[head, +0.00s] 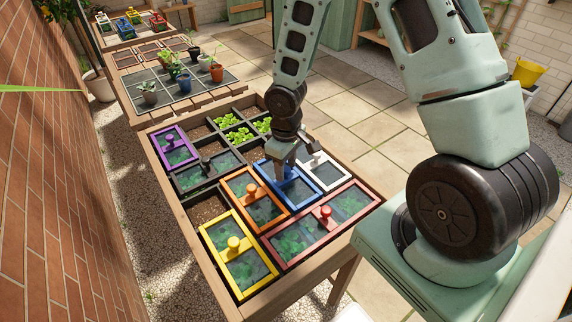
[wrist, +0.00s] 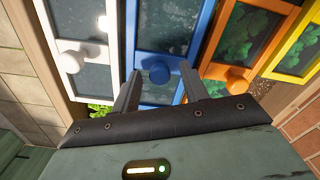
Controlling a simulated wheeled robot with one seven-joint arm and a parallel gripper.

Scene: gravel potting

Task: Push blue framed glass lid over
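The blue framed glass lid (head: 308,205) lies in the raised wooden planter, between the white framed lid (head: 340,186) and the orange framed lid (head: 238,186). In the wrist view, its blue frame (wrist: 205,32) and round blue knob (wrist: 159,73) show ahead of my gripper. My gripper (wrist: 160,70) is open, pointing down at the lid, with the knob appearing between its fingers and gaps on both sides. In the head view, my gripper (head: 285,166) is over the blue lid and hides part of it. I cannot tell whether a finger touches the knob.
Red (head: 350,218), yellow (head: 217,243), purple (head: 158,147) and dark framed (head: 205,172) lids lie around it. Open cells with soil (head: 208,211) and leafy plants (head: 240,134) show in the planter. A table with potted plants (head: 184,83) stands beyond; a brick wall (head: 50,170) is left.

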